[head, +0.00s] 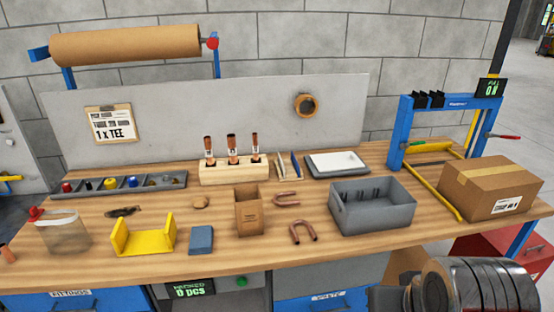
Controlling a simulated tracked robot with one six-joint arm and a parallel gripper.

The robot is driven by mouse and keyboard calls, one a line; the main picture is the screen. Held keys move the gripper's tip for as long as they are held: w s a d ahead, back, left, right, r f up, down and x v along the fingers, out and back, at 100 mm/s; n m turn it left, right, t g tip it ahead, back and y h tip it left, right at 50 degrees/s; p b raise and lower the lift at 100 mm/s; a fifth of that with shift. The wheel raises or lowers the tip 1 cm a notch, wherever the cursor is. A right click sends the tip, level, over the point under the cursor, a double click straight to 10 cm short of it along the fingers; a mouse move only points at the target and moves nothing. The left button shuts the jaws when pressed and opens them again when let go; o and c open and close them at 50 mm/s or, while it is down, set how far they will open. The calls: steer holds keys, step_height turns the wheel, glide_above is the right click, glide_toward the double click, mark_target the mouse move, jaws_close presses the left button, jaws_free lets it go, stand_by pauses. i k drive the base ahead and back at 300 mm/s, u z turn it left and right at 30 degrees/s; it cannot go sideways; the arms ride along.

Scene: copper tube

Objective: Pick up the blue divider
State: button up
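Two thin upright pieces stand side by side behind the middle of the workbench, right of the wooden block with copper tubes. The right one looks blue and may be the blue divider (296,165). It leans slightly, and its lower part is hard to make out. A flat blue-grey block (201,240) lies nearer the front edge, right of the yellow holder; I cannot tell whether it is a divider. Part of my arm shows at the lower right, in front of the bench. My gripper's fingertips are not in view.
On the wooden bench (350,240) are a cardboard holder (248,211), copper U-bends (303,233), a grey bin (372,206), a white-topped tray (336,164), the wooden block (234,171), a yellow holder (143,237) and a carton (490,188). A blue frame (401,132) stands at right.

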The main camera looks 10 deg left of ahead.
mark_target(295, 164)
steer(key=u, duration=0.4)
steer(key=i, duration=0.6)
steer(key=u, duration=0.6)
steer(key=i, duration=0.65)
